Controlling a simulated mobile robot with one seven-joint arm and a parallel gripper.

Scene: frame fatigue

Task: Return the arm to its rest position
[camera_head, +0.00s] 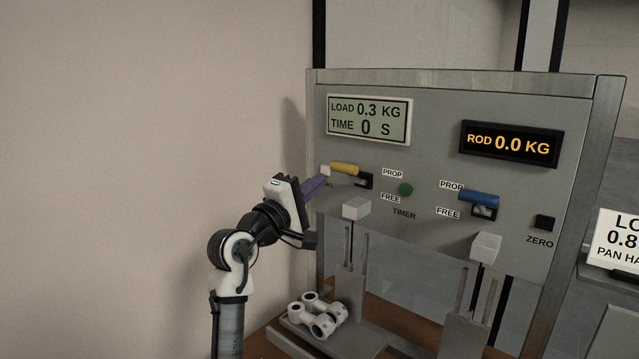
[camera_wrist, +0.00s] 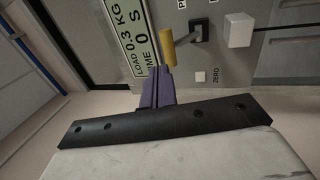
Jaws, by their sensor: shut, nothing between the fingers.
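My gripper (camera_head: 318,184) is at the left side of a grey test panel (camera_head: 440,110), its purple fingers together and empty. The fingertips are close to a white square button and the left end of a yellow lever (camera_head: 345,168); I cannot tell whether they touch. In the wrist view the purple fingers (camera_wrist: 158,88) point at the panel, just below the yellow lever (camera_wrist: 168,54). My arm is raised and bent at the elbow. The yellow lever and a blue lever (camera_head: 479,199) both stick out to the left, beside PROP labels.
A load display (camera_head: 369,119) reads 0.3 KG, 0 S; a rod display (camera_head: 511,145) reads 0.0 KG. White blocks (camera_head: 356,209) (camera_head: 486,247) top the rods below. White pipe-like parts (camera_head: 318,316) lie on a base plate beside my arm. Left of my arm is plain wall.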

